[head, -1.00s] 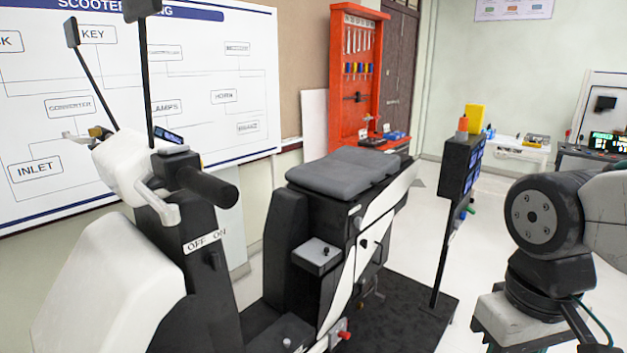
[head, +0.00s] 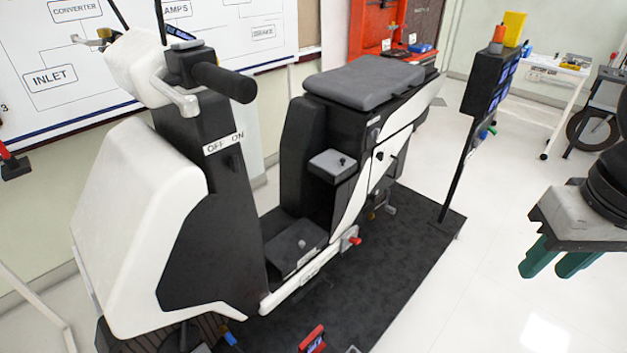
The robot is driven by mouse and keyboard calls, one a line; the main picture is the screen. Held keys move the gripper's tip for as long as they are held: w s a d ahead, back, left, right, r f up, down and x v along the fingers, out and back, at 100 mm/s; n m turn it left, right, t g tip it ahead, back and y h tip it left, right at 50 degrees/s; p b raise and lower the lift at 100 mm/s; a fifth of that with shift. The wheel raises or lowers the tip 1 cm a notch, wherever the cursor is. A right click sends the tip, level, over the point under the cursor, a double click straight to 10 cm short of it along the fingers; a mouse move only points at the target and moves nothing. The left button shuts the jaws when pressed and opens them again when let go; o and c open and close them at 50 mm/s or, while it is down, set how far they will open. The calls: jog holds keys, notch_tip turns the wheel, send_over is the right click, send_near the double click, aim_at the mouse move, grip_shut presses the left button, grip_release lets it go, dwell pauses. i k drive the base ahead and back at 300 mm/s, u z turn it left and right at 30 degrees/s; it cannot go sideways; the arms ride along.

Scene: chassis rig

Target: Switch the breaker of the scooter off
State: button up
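The scooter (head: 130,225), white and black, stands on a dark mat. An "OFF ON" label (head: 224,143) is on its front column, with a small dark part below it. Another dark box with a small knob (head: 300,243) lies on the footboard. A red knob (head: 355,241) is low on the side. I cannot tell which part is the breaker or how it is set. My gripper (head: 548,272), with green fingers, is at the right, empty and well away from the scooter; its fingers look apart.
A black post with display panels (head: 490,80) stands on the mat (head: 400,260) between scooter and gripper. A red-framed device (head: 312,340) is at the bottom edge. A white table (head: 550,70) is at the back right. The pale floor (head: 510,230) near my gripper is clear.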

aim_at(355, 240)
jog(key=z, duration=0.55)
jog(key=k, duration=0.65)
jog(key=z, duration=0.45)
jog(key=i, duration=1.1)
jog(key=u, duration=0.9)
